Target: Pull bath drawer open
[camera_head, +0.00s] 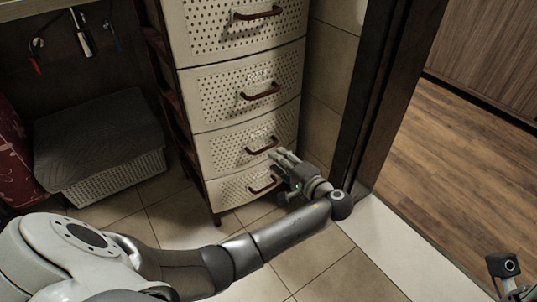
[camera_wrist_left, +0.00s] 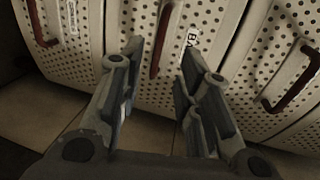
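A cream perforated drawer unit (camera_head: 235,95) with brown handles stands against the wall. The third drawer from the top (camera_head: 225,150) is shut, and its handle (camera_head: 263,146) is just left of my left gripper (camera_head: 280,157). In the left wrist view a label beginning "BA" (camera_wrist_left: 191,38) is beside the middle handle (camera_wrist_left: 163,40). That handle lies ahead, between the two spread fingertips of my left gripper (camera_wrist_left: 161,52); I cannot tell whether it touches them. A dark part of my right arm shows at the lower right edge; its fingers are not clear.
A dark door frame (camera_head: 378,100) stands to the right. A lidded grey basket (camera_head: 105,180) sits to the left. Tiled floor (camera_head: 335,275) in front of the drawers is partly clear.

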